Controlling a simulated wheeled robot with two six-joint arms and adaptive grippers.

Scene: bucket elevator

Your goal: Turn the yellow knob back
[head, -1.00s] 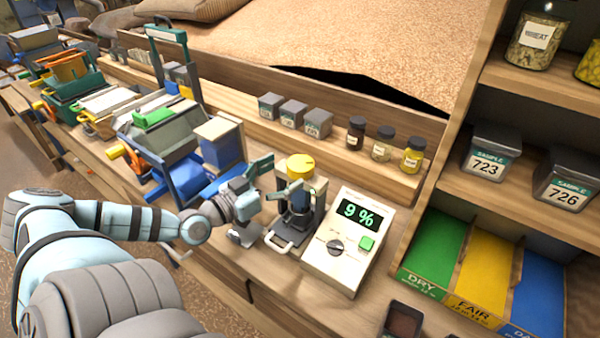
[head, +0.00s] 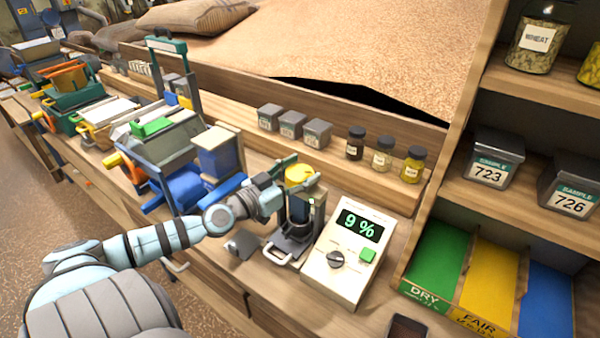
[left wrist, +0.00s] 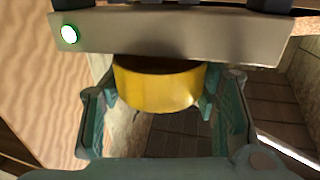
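The yellow knob (head: 299,174) sits on top of a dark upright press (head: 297,215) beside a white meter (head: 347,250). The meter's display reads 9 %. My left gripper (head: 296,170) is at the knob, with its teal fingers spread on either side of it. In the left wrist view the yellow knob (left wrist: 158,88) lies between the open fingers, close to both pads. I cannot tell whether the pads touch it. The knob's underside is hidden in the head view. My right gripper is not in view.
A small grey scoop-like piece (head: 241,244) lies left of the press. Several grey boxes and jars (head: 355,142) stand on the ledge behind. A shelf with sample tins (head: 490,172) and coloured bins (head: 437,250) is at right. Blue-and-green machinery (head: 165,150) stands at left.

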